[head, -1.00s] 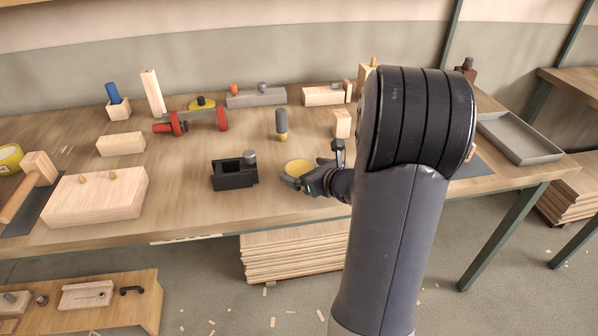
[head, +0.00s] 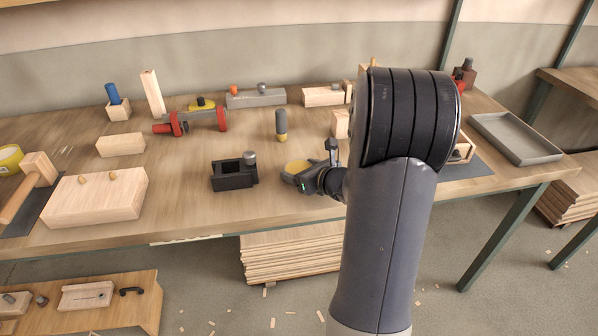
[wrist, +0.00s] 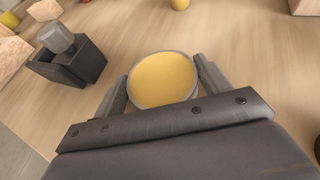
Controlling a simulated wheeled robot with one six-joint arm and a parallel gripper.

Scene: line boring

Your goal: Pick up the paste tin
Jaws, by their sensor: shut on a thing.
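The paste tin is a short round grey tin (wrist: 162,80) with yellow paste filling its top. In the wrist view it sits between the two fingers of my gripper (wrist: 162,88), one finger against each side. In the head view the tin (head: 297,167) is at the front middle of the workbench, partly hidden by my gripper (head: 297,178), which reaches in from the right. My gripper is shut on the tin. The tin looks upright; I cannot tell whether it is clear of the bench top.
A black open holder with a grey knob (head: 234,172) stands just left of the tin. A grey and yellow handled tool (head: 281,125) stands behind it. A large wooden block (head: 96,198) is further left. A grey tray (head: 515,138) lies at the right. My arm hides part of the bench.

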